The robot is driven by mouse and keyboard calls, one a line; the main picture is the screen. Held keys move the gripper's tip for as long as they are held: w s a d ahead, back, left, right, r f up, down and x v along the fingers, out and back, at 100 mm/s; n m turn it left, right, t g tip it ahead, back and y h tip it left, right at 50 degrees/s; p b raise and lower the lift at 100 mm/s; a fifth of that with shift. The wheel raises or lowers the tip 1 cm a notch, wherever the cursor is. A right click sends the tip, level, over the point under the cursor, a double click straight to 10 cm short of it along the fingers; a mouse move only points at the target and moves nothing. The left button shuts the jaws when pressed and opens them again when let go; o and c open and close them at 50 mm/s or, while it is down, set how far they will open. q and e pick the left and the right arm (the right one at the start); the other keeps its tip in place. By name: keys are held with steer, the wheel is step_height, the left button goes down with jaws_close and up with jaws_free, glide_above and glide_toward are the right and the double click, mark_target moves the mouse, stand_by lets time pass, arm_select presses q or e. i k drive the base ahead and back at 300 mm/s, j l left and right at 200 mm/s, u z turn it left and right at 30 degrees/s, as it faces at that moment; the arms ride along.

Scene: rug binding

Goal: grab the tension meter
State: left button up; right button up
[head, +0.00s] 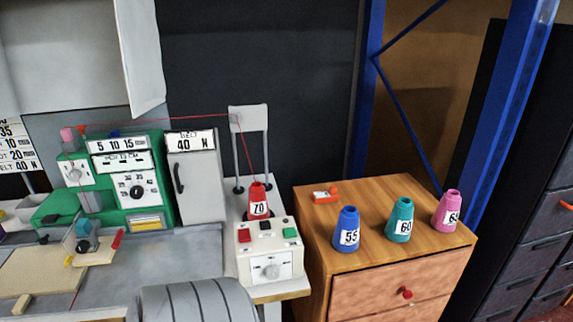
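A small orange and white device (325,195), which looks like the tension meter, lies on the back left part of the wooden cabinet's top (385,252). It is small, and its markings are too small to read. A grey box (195,178) with a "40 N" display and a dark handle stands at the left, beside the green machine (135,185). Neither of my grippers is in view, and nothing touches the small device.
Blue "55" (347,230), teal "60" (400,220) and pink (447,210) cones stand on the cabinet, in front and right of the device. A red "70" cone (258,200) stands behind a button box (265,262). A blue post (367,90) rises behind.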

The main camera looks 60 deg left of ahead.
mark_target(331, 195)
steer(key=u, duration=1.7)
steer(key=i+l+u, duration=0.15)
steer(key=k+j, duration=0.05)
